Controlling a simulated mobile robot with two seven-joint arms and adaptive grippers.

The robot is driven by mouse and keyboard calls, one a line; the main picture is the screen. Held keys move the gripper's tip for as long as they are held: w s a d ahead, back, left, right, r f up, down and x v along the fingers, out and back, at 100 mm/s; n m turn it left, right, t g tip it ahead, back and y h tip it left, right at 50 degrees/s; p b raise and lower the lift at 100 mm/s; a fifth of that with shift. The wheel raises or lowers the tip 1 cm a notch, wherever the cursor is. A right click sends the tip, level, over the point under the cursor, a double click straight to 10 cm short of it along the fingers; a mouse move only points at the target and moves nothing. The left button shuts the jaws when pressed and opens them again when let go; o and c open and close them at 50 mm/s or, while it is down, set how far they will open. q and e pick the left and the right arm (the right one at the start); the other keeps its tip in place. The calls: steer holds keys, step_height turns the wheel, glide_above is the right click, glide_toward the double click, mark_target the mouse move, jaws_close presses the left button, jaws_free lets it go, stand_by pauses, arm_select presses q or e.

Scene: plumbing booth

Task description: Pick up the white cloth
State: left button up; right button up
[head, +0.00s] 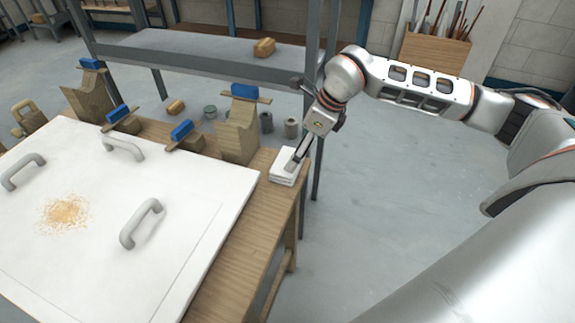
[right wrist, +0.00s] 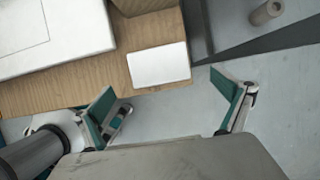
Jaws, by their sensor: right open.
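The white cloth (head: 283,172) is a folded, flat stack on the right corner of the wooden bench in the head view. In the right wrist view the cloth (right wrist: 159,65) shows as a white rectangle near the bench edge. My right gripper (head: 296,160) reaches down over the cloth in the head view and covers part of it. In the right wrist view the right gripper (right wrist: 163,84) is open, with its fingers to either side and nearer the camera than the cloth. Nothing is between the fingers. My left gripper is out of view.
A white panel (head: 190,220) with grey handles and a patch of sawdust lies on the bench (head: 240,265). Wooden blocks with blue tops, including a large one (head: 238,135), stand along the back edge. A grey shelf rack (head: 200,48) stands behind. Floor right of the bench is clear.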

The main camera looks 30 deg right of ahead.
mark_target(277, 175)
steer(key=x, duration=0.6)
steer(key=shift+w+a+f+b, duration=0.25)
steer(key=shift+a+b, duration=0.15)
steer(key=shift+a, duration=0.1)
steer(key=shift+r, duration=0.1)
steer(key=c, duration=1.1)
